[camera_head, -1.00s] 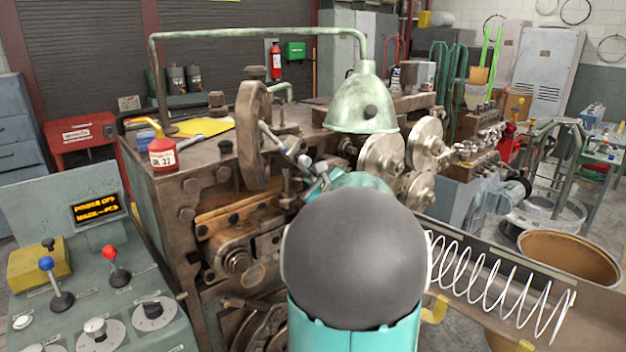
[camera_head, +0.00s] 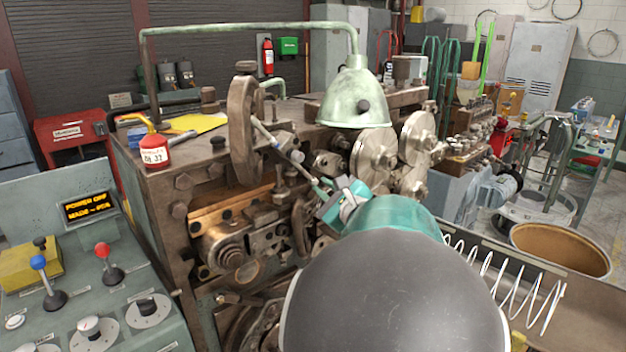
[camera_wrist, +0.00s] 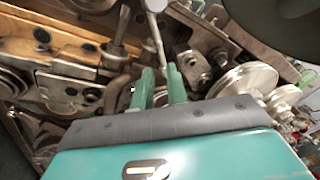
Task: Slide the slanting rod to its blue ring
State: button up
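The slanting rod (camera_head: 268,135) is thin and grey. It runs down to the right from beside the upright brown wheel (camera_head: 241,130), past a pale collar, towards my gripper. In the wrist view the rod (camera_wrist: 158,35) drops from a pale round knob to the gap between my fingertips. My gripper (camera_head: 323,192) is at the rod's lower end. In the wrist view its green fingers (camera_wrist: 161,72) stand a little apart, with the rod's end in line with the gap; I cannot tell whether they touch it. I cannot make out a blue ring clearly.
The green lamp shade (camera_head: 355,100) hangs just above and right of my gripper. Metal discs (camera_head: 373,155) stand to the right. A red oil can (camera_head: 154,152) sits on the machine top. The control panel (camera_head: 75,315) is at left, and a white spring (camera_head: 515,285) lies at right.

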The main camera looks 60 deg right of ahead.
jog(key=shift+v, duration=1.65)
jog(key=shift+w+a, duration=0.1)
jog(key=w+a+f+n+g+y, duration=0.1)
jog(key=w+a+n+y, duration=0.3)
jog(key=a, duration=0.4)
jog(key=w+a+f+n+g+y, duration=0.1)
jog(key=w+a+n+y, duration=0.15)
jog(key=a+n, duration=0.45)
jog(key=w+a+f+n+g+y, duration=0.1)
jog(key=w+a+n+y, duration=0.3)
jog(key=a, duration=0.6)
jog(key=s+a+f+n+g+h, duration=0.1)
jog(key=s+a+f+n+g, duration=0.2)
jog(key=s+a+n, duration=0.3)
jog(key=s+a+f+n+g+h, duration=0.2)
jog(key=s+a+n, duration=0.4)
jog(key=a+n, duration=0.5)
jog(key=f+n+g, duration=0.1)
jog(key=g, duration=0.1)
jog(key=shift+f+g, duration=0.25)
jog(key=shift+g, duration=0.15)
